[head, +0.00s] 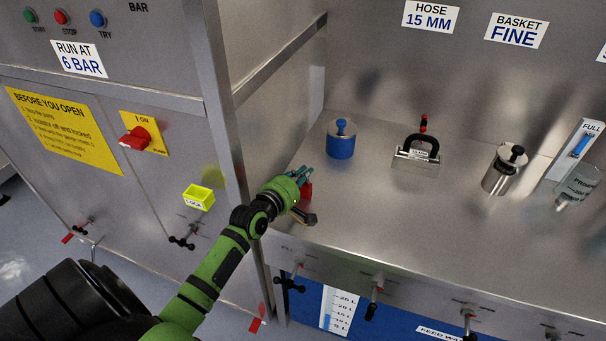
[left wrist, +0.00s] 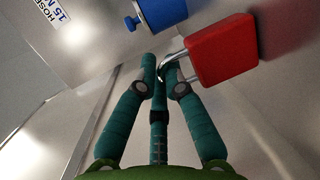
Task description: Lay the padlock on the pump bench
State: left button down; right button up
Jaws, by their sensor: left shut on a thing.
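The padlock has a red body and a metal shackle. In the left wrist view the padlock (left wrist: 222,50) hangs beside the fingertips, with its shackle between them. My left gripper (left wrist: 160,68) is shut on the shackle. In the head view my left gripper (head: 300,176) is over the left end of the steel pump bench (head: 375,215), and part of the padlock (head: 306,191) shows just below the fingers. I cannot tell whether the padlock touches the bench. My right gripper is not in view.
A blue canister (head: 341,142) stands just behind the gripper. A block with a black handle (head: 416,153) and a steel canister (head: 503,170) stand farther right. A cabinet wall (head: 222,110) rises left of the gripper. The bench front is mostly clear.

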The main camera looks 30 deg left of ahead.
pick_arm(q)
jog(key=c, duration=1.3)
grip_release()
jog(key=shift+f, duration=0.1)
jog(key=shift+c, duration=0.2)
jog(key=shift+r, duration=0.2)
jog(key=shift+s+f, duration=0.15)
jog(key=shift+s, duration=0.2)
jog(key=s+r, duration=0.2)
jog(key=s, duration=0.9)
jog(key=shift+d+r+b, duration=0.15)
jog(key=shift+d+b, duration=0.05)
jog(key=shift+b, duration=0.25)
jog(key=o, duration=1.3)
jog(key=shift+o, duration=0.2)
